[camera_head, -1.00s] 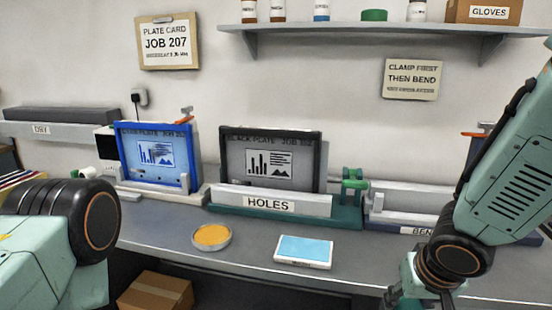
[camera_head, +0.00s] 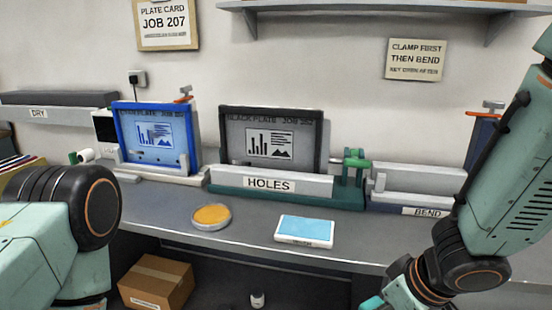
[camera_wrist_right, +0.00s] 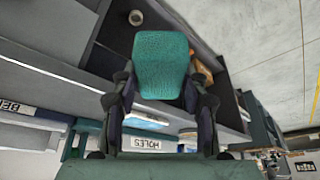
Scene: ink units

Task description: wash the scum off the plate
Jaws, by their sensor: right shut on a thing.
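My right gripper (camera_wrist_right: 160,90) is shut on a teal sponge-like block (camera_wrist_right: 161,62), which fills the middle of the right wrist view. In the head view only a teal bit (camera_head: 371,302) shows at the bottom edge, below the bench front. A blue-framed plate (camera_head: 155,138) stands upright at the left of the bench, with a chart picture and a few small dark specks low on its face. A black-framed plate (camera_head: 235,150) stands upright behind the HOLES strip. I cannot tell for certain which marks are scum. My left gripper is out of view; only its arm shows at left.
On the bench (camera_head: 255,222) are a round dish with orange contents (camera_head: 212,216) and a white tray with a blue pad (camera_head: 305,231). The green HOLES fixture (camera_head: 352,185) and the BEND fixture (camera_head: 425,200) stand behind. A cardboard box (camera_head: 156,282) sits underneath. The bench's front strip is clear.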

